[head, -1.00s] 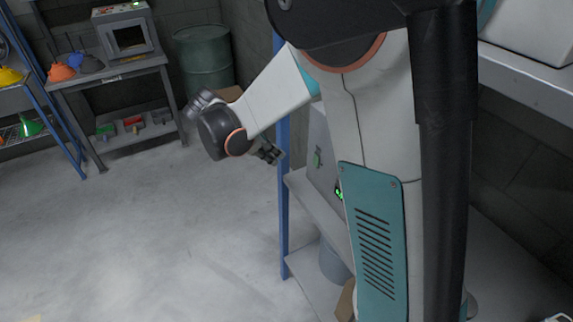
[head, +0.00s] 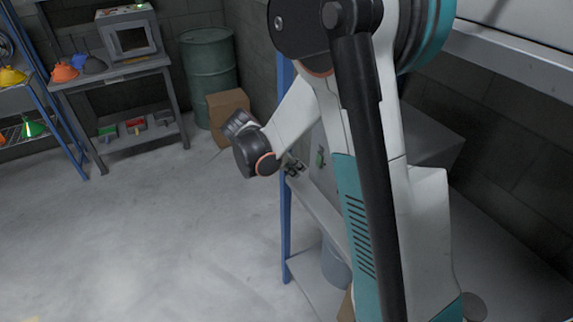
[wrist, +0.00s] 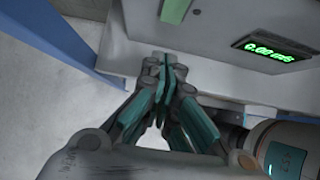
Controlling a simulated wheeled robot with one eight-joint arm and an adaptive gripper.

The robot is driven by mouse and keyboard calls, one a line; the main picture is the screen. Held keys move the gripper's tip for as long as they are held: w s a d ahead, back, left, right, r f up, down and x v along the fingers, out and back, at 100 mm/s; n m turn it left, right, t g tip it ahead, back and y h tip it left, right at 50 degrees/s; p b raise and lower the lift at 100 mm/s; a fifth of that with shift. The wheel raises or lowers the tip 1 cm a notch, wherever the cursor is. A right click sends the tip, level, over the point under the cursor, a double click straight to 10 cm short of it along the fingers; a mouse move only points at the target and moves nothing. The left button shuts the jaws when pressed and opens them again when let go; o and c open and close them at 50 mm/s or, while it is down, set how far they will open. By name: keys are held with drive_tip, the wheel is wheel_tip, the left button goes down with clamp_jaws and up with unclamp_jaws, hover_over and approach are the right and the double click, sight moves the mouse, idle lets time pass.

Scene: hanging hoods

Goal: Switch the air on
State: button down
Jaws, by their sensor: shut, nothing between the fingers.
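A grey unit stands on the shelf at the right, with its front panel (head: 313,180) partly hidden by my arm in the head view. A green switch (head: 320,158) sits on that panel. In the wrist view the panel (wrist: 225,22) fills the top, with a lit green display (wrist: 277,50) that seems to read 0.00. In the head view my gripper (head: 293,167) is left of the switch; contact cannot be told.
A blue shelf post (head: 285,225) stands just left of the unit. A grey bucket (head: 334,266) is on the lower shelf. A cardboard box (head: 229,112) and green barrel (head: 209,75) stand behind. The floor at left is clear.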

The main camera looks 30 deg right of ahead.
sight(319, 160)
drive_tip(key=shift+w+d+f, duration=0.1)
drive_tip(key=shift+d, duration=1.8)
drive_tip(key=shift+f+b, duration=0.1)
drive_tip(key=shift+b, duration=0.2)
drive_tip(key=shift+d+f, duration=0.1)
drive_tip(key=shift+d, duration=0.2)
drive_tip(key=shift+r+p, duration=0.3)
drive_tip(key=shift+r, duration=0.55)
